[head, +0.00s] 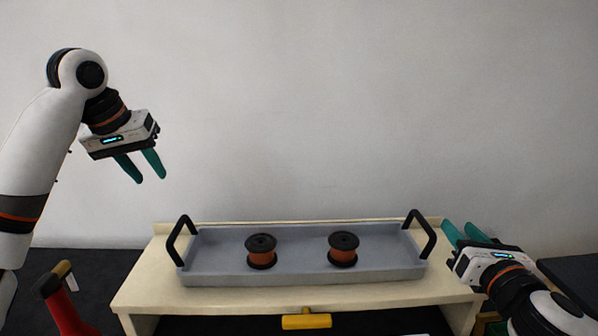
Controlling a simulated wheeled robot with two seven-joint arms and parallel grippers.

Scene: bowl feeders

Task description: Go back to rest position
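My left gripper (149,180) is raised in front of the wall, above and left of the table. Its two teal fingers point down and stand apart, with nothing between them. My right gripper (457,224) is low at the right, by the table's right end, seen beyond the tray's right handle. Its teal fingers point up and left in the picture, apart and empty. A grey tray (300,273) with two black handles sits on the table. Two spools, a left one (261,251) and a right one (343,249), black with copper-brown winding, stand upright in the tray.
The pale wooden table (150,290) has a yellow object (306,320) below its front edge. The space above the tray is clear.

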